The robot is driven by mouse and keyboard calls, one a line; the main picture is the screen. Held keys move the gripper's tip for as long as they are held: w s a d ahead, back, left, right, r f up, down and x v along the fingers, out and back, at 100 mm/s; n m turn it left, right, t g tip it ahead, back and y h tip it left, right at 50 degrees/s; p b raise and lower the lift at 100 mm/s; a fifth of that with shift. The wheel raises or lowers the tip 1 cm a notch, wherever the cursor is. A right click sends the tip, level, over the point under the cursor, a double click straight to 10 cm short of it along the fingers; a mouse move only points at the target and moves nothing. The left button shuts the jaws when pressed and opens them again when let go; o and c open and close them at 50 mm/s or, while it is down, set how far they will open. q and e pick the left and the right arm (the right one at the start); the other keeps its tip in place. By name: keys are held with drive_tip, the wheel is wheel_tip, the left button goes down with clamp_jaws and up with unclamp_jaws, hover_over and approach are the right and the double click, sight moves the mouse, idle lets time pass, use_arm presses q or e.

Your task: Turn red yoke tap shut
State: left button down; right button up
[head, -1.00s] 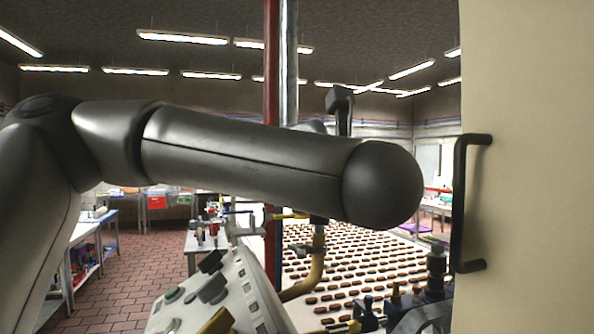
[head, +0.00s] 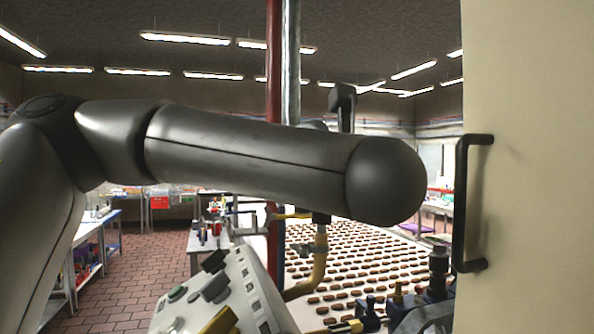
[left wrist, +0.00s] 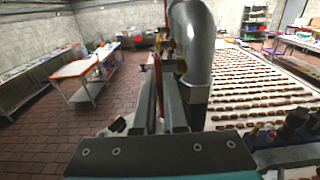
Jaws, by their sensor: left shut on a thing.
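In the left wrist view my left gripper (left wrist: 164,78) reaches forward with its two long fingers close together. Small red and brass-yellow parts show at the fingertips; the red part appears to be the red yoke tap (left wrist: 157,62), mostly hidden by the fingers and a thick grey curved pipe (left wrist: 197,45) just right of them. The fingers are shut on it. How far the tap is turned cannot be told. In the head view my left arm crosses the middle and hides the gripper and the tap. My right gripper is in neither view.
A pale panel with a black handle (head: 461,205) fills the right side. A sloped control box (head: 230,295) stands low in front. A red vertical pipe (head: 273,60) and a silver pipe (head: 291,60) rise behind my arm. Rows of brown sandwiches lie on a white belt beyond.

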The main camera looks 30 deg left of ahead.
use_arm(q)
drive_tip(key=g+h, duration=0.2)
drive_tip(key=h, duration=0.1)
drive_tip(key=shift+s+d+r+g, duration=0.1)
drive_tip(key=shift+s+d+g, duration=0.2)
drive_tip(key=shift+g, duration=0.1)
drive_tip(key=g+h, duration=0.2)
drive_tip(key=h, duration=0.1)
drive_tip(key=r+g+h, duration=0.1)
drive_tip(key=g+h, duration=0.1)
drive_tip(key=d+g+h, duration=0.1)
drive_tip(key=g+h, duration=0.2)
drive_tip(key=shift+s+r+h, duration=0.2)
drive_tip(key=shift+s+h, duration=0.1)
drive_tip(key=shift+g+h, duration=0.4)
drive_tip(key=shift+h, duration=0.1)
idle(0.4)
drive_tip(key=c, duration=1.3)
unclamp_jaws()
drive_tip(key=shift+o, duration=0.2)
